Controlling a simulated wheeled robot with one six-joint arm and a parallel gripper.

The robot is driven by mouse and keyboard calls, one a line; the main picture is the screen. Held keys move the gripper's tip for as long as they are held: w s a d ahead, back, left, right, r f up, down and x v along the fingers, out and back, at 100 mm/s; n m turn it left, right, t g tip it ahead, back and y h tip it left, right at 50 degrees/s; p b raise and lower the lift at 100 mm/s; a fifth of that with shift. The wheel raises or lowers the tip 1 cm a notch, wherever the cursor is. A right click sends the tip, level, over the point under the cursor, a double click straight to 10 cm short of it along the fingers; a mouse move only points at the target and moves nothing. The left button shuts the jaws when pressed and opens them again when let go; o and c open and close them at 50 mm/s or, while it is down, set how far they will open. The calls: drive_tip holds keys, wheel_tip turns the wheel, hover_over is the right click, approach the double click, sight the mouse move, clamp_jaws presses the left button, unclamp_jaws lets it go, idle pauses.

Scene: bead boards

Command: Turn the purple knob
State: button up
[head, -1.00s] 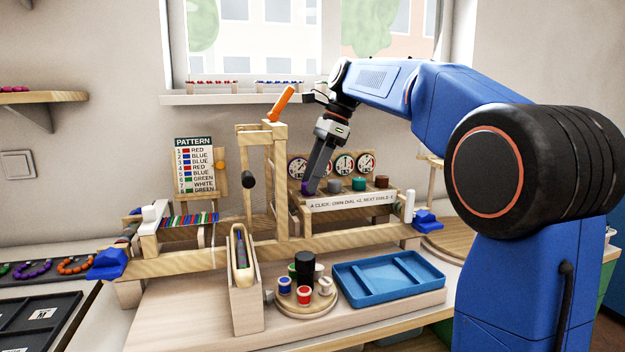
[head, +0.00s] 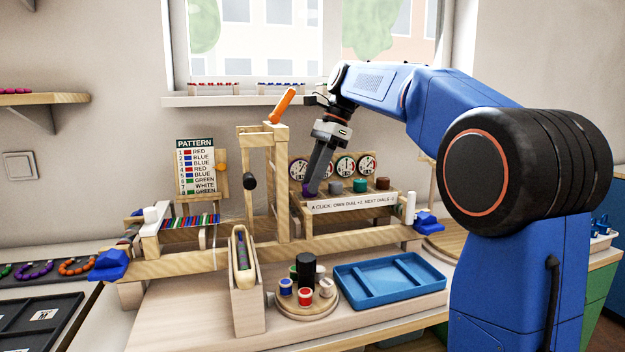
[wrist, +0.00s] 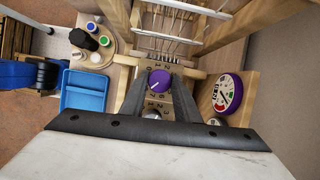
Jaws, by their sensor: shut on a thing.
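The purple knob (head: 308,188) is at the left end of a row of knobs on a wooden dial rack. It also shows in the wrist view (wrist: 159,78), with a white pointer line on its top and numbers on the board around it. My gripper (head: 313,187) reaches down to it from above, tilted. In the wrist view the two dark fingers (wrist: 163,86) lie on either side of the knob and are shut on it. The fingers hide part of the knob in the head view.
Grey (head: 335,187), teal (head: 359,185) and brown (head: 383,183) knobs stand to the right, with round dials (head: 345,167) behind. A label strip (head: 352,203) runs in front. A wooden post (head: 280,190) stands close left. A blue tray (head: 390,280) lies in front.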

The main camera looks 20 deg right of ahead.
drive_tip(key=shift+w+n+g+h, duration=0.15)
drive_tip(key=shift+n+g, duration=0.3)
drive_tip(key=shift+n, duration=0.85)
drive_tip(key=shift+w+n+g+h, duration=0.1)
drive_tip(key=shift+n+g+h, duration=0.25)
drive_tip(key=shift+n, duration=0.95)
drive_tip(key=o, duration=1)
drive_tip(key=shift+o, duration=0.2)
